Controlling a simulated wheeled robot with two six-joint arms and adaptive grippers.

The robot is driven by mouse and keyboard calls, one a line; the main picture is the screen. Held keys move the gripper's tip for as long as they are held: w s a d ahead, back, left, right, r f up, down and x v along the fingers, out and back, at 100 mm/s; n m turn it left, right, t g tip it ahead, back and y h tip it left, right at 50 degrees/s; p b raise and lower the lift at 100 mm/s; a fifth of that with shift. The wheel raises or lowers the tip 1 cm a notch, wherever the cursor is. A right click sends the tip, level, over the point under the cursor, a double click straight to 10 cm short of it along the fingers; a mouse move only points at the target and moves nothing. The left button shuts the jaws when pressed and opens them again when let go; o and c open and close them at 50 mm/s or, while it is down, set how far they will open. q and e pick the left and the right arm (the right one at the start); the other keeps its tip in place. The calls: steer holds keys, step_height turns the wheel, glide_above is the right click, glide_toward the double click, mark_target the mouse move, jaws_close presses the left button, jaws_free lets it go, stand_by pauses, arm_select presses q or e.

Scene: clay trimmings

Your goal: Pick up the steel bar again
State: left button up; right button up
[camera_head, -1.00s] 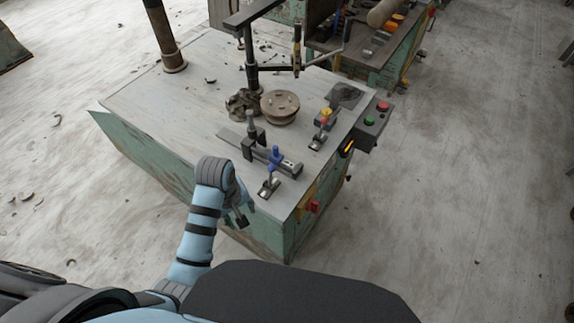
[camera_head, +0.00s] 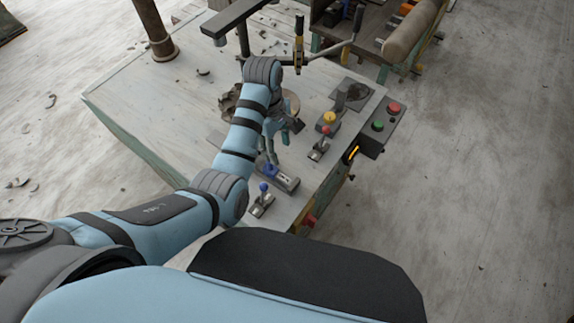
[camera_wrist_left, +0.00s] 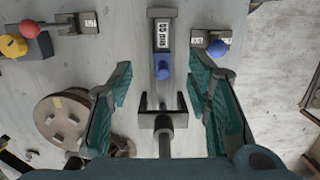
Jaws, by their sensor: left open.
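My left gripper (camera_head: 281,138) hangs above this row. Its teal fingers, which also frame the left wrist view (camera_wrist_left: 160,82), are apart, one on each side of the bracket, with nothing clearly between them. My right gripper is out of view.
A round clay-coloured disc (camera_wrist_left: 62,122) stands beside the row. A lever with a blue knob (camera_head: 264,187) is near the front edge, a yellow and red knobbed lever (camera_head: 329,118) further right. A button box (camera_head: 378,126) hangs at the right edge. The bench's left side is mostly clear.

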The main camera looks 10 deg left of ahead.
arm_select(q)
step_height(320, 180, down, 3)
steer(key=b, duration=0.1)
glide_above(284, 177)
steer(key=s+a, duration=0.1)
step_height(284, 177, down, 4)
steer(key=shift+s+a+f+b, duration=0.1)
steer(key=shift+s+f+b, duration=0.05)
steer(key=shift+f+b, duration=0.15)
steer(key=f, duration=0.2)
steer(key=w+f+b, duration=0.1)
steer(key=f, duration=0.1)
steer(key=d+f, duration=0.1)
steer(key=f, duration=0.1)
steer(key=shift+w+b, duration=0.2)
steer(key=shift+b, duration=0.15)
steer(key=shift+s+d+r, duration=0.1)
steer(key=shift+s, duration=0.1)
steer(key=shift+r, duration=0.1)
steer(key=c, duration=0.6)
jaws_close()
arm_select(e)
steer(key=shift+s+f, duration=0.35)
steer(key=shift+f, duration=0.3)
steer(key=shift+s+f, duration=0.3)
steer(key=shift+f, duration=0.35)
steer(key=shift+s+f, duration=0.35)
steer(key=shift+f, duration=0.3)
